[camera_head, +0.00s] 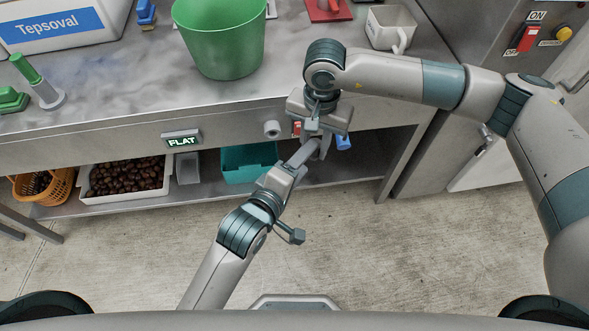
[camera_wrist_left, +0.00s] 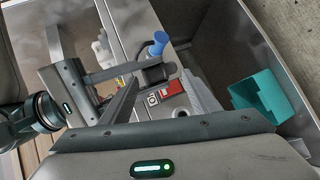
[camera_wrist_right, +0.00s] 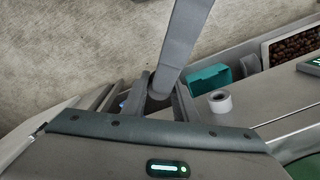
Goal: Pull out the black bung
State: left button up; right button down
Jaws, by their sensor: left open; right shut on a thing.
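The black bung (camera_wrist_left: 157,74) shows as a short dark cylinder at the front of the bench in the left wrist view. It also shows as a dark round end in the right wrist view (camera_wrist_right: 157,96). My right gripper (camera_head: 318,138) reaches down from above and is shut on it; its fingers stand on either side in the right wrist view. My left gripper (camera_head: 308,150) comes up from below and is open, with its fingers close around the same spot. In the head view the two grippers overlap and hide the bung.
Close by are a red switch plate (camera_head: 296,128), a blue handle (camera_head: 344,142) and a pale round knob (camera_head: 272,130). A teal bin (camera_head: 240,168) and a white tray of chestnuts (camera_head: 100,196) are on the lower shelf. A green bucket (camera_head: 222,45) stands on the bench.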

pick_arm(q)
jog(key=shift+x, duration=2.5)
jog(key=c, duration=0.7)
pick_arm(e)
jog(key=c, duration=1.3)
grip_release()
jog(key=shift+c, duration=0.2)
jog(key=shift+r, duration=0.1)
notch_tip(320, 180, up, 12)
